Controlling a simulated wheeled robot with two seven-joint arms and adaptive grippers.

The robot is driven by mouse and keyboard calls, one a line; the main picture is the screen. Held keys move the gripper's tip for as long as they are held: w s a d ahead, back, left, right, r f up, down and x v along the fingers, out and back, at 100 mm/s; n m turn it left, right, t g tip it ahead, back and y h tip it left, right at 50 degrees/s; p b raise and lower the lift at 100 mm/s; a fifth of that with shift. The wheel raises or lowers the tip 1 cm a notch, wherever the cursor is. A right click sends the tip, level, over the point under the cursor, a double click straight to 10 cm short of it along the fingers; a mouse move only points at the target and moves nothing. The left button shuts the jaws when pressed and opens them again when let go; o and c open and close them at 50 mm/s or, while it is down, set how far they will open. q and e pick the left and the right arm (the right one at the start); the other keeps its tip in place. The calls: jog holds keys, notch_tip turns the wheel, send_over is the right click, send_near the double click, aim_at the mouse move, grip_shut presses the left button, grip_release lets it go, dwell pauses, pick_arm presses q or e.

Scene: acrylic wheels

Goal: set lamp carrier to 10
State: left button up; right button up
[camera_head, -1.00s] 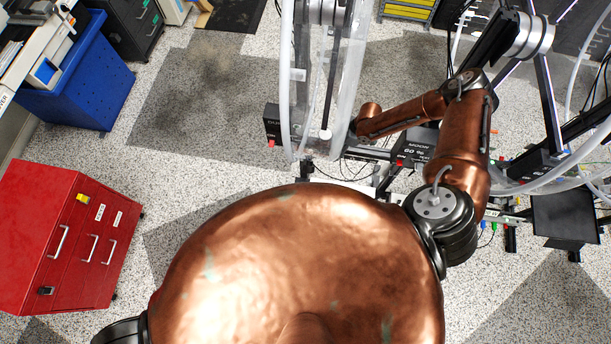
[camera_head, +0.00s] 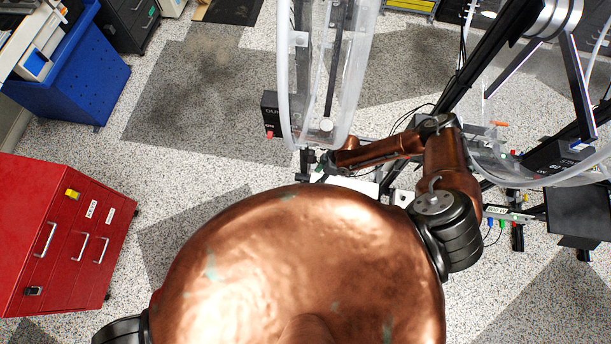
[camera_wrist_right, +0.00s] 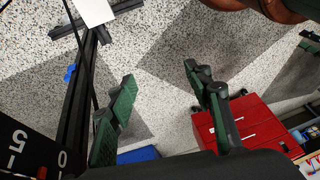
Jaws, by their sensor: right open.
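My right gripper (camera_head: 322,166) is low at the foot of the near clear acrylic wheel (camera_head: 293,85). In the right wrist view its two green fingers (camera_wrist_right: 158,75) are spread wide, with only floor between them. A black panel with white digits (camera_wrist_right: 28,150) is at the lower left of that view, beside the left finger. Its digits are partly cut off, and I cannot tell which part is the lamp carrier. A black box with a red knob (camera_head: 269,112) is left of the wheel. My left gripper is out of view.
A dark rail (camera_wrist_right: 76,110) runs beside the left finger, with a white plate (camera_wrist_right: 93,10) above. A second clear wheel frame (camera_head: 585,178) stands at the right. A red cabinet (camera_head: 60,235) and a blue bin (camera_head: 75,80) stand at the left, with open floor between.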

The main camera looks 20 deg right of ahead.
jog(key=w+a+f+m+t+b, duration=0.1)
jog(key=w+a+f+t+b, duration=0.1)
jog(key=f, duration=0.5)
jog(key=shift+w+a+f+y+b, duration=0.2)
jog(key=shift+w+a+y+b, duration=0.1)
jog(key=shift+w+a+b, duration=0.7)
jog(key=shift+a, duration=0.2)
